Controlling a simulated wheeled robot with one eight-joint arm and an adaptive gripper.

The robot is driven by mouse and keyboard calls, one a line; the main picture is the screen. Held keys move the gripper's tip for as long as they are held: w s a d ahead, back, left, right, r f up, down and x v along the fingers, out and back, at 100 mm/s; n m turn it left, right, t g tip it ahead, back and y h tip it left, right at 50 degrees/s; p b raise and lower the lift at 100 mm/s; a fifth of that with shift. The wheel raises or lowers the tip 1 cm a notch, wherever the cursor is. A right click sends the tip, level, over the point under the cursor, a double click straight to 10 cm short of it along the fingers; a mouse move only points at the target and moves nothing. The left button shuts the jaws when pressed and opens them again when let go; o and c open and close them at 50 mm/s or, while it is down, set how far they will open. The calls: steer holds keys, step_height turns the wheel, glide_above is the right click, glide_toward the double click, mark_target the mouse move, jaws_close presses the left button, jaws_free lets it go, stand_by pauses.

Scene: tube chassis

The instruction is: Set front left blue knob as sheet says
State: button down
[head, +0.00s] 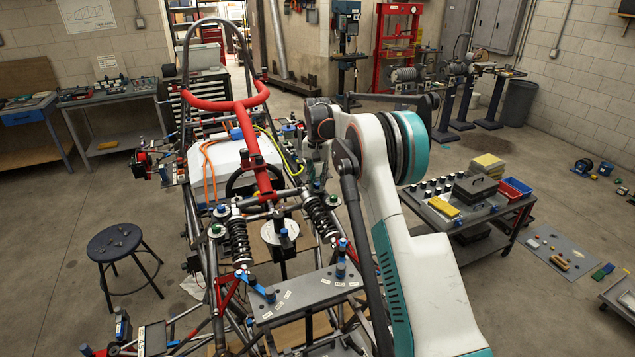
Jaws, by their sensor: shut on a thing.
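My gripper (317,168) points down by the top of the coil damper (321,214) on the right of the chassis. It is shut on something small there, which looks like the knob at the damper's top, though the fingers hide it. A green cap (317,184) shows just below. The matching damper (239,241) on the left has a blue knob (221,210) and a green cap (215,229) near its top. A white sheet (86,15) with a line drawing hangs on the back wall. Its writing is too small to read.
The tube chassis (262,168) with red bars fills the middle, with a steering wheel (252,182) close by my gripper. A grey plate (307,295) with labels is in front. A blue stool (115,242) stands left, a cart (465,205) right.

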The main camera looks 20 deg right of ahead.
mark_target(317, 183)
steer(key=n+b, duration=0.2)
steer(key=n, duration=0.1)
steer(key=shift+f+n, duration=0.1)
steer(key=shift+n, duration=0.2)
steer(key=shift+n+b, duration=0.55)
steer(key=shift+n, duration=0.95)
steer(key=c, duration=1.4)
jaws_free()
step_height(317, 183, up, 12)
steer(key=shift+r, duration=0.1)
